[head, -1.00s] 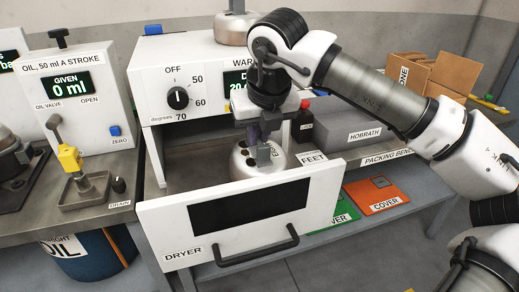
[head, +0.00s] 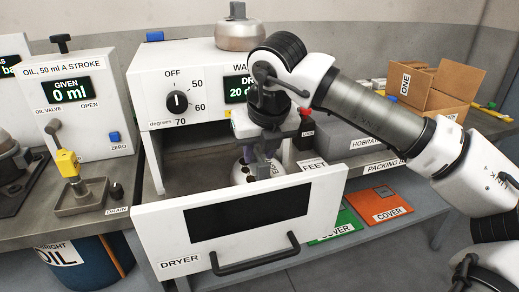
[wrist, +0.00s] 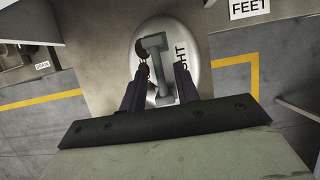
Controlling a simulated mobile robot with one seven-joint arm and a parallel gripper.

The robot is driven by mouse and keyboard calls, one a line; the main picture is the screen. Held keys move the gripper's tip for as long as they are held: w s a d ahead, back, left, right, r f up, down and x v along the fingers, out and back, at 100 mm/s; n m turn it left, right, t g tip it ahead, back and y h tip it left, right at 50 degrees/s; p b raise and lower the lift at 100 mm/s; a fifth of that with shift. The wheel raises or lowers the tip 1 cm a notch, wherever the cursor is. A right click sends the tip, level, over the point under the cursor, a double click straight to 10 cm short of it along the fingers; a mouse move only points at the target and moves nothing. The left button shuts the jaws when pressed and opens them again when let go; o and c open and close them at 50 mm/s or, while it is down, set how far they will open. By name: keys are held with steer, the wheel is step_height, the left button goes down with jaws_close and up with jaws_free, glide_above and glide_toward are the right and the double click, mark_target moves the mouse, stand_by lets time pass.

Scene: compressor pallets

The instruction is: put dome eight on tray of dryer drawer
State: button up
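A pale metal dome (head: 240,177) with a top handle and dark holes is inside the open dryer drawer (head: 318,185). In the wrist view the dome (wrist: 203,72) shows a label ending in "GHT", partly covered by a finger. My gripper (head: 262,168) points down over it. In the wrist view its two dark fingers (wrist: 162,88) stand close on both sides of the grey handle (wrist: 157,70) and appear shut on it. The drawer front hides the dome's lower part, so I cannot tell whether it touches the tray.
Another dome (head: 240,36) stands on the dryer (head: 215,82). The oil station (head: 85,100) is at left. A grey box (head: 348,142) and an open cardboard box (head: 430,92) are at right. Green (head: 335,224) and orange (head: 378,202) covers lie below.

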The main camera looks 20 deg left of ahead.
steer(key=v, duration=1.2)
steer(key=shift+r, duration=0.15)
steer(key=shift+c, duration=0.4)
stand_by(0.5)
